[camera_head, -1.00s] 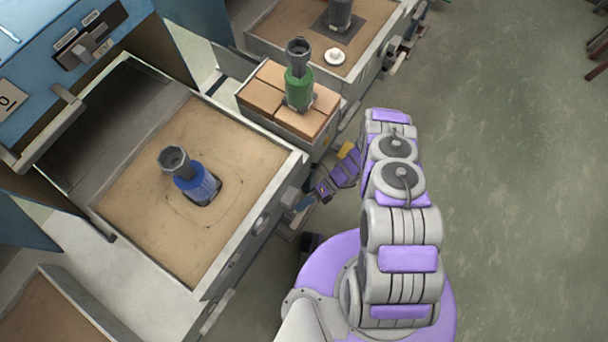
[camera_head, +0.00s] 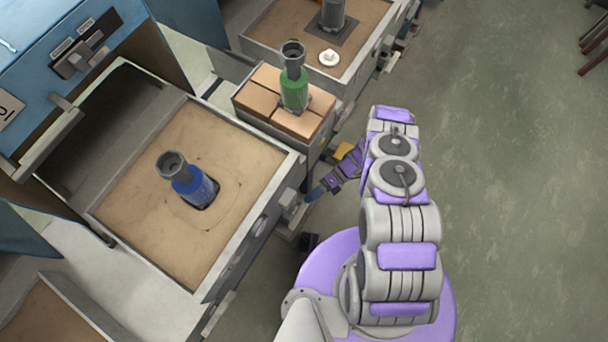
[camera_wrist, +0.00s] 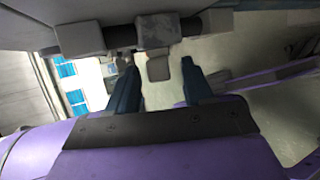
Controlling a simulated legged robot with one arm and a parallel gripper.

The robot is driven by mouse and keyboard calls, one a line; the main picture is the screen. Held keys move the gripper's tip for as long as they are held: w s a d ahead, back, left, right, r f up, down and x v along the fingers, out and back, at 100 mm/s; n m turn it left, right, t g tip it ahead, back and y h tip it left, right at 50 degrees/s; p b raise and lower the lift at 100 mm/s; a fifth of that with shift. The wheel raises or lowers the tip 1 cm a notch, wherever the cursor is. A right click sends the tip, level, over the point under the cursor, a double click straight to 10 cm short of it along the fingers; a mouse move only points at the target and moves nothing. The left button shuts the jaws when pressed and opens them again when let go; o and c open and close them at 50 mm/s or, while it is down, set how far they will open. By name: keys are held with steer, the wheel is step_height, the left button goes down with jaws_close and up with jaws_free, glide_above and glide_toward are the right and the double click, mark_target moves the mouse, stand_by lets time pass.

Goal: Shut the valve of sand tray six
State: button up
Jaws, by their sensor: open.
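A large sand tray (camera_head: 110,208) is on the left in the head view. I cannot read which number it bears. A grey valve fitting (camera_head: 289,197) sits low on its outer side. In the wrist view, a grey block and pipe (camera_wrist: 155,30) cross the top, with a small grey lever-like tab (camera_wrist: 159,68) below them. My gripper (camera_head: 314,194) is beside the fitting. In the wrist view its two dark blue fingers (camera_wrist: 159,66) are apart, with the tab showing between them. I cannot tell whether they touch it.
A blue pourer-like cylinder (camera_head: 192,186) stands in the sand. A smaller tray with tan blocks (camera_head: 262,117) and a green cylinder (camera_head: 295,92) stands behind, then another sand tray (camera_head: 350,68). Open floor (camera_head: 510,200) lies to the right.

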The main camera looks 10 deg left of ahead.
steer(key=v, duration=1.2)
steer(key=shift+w, duration=0.15)
steer(key=shift+d, duration=0.1)
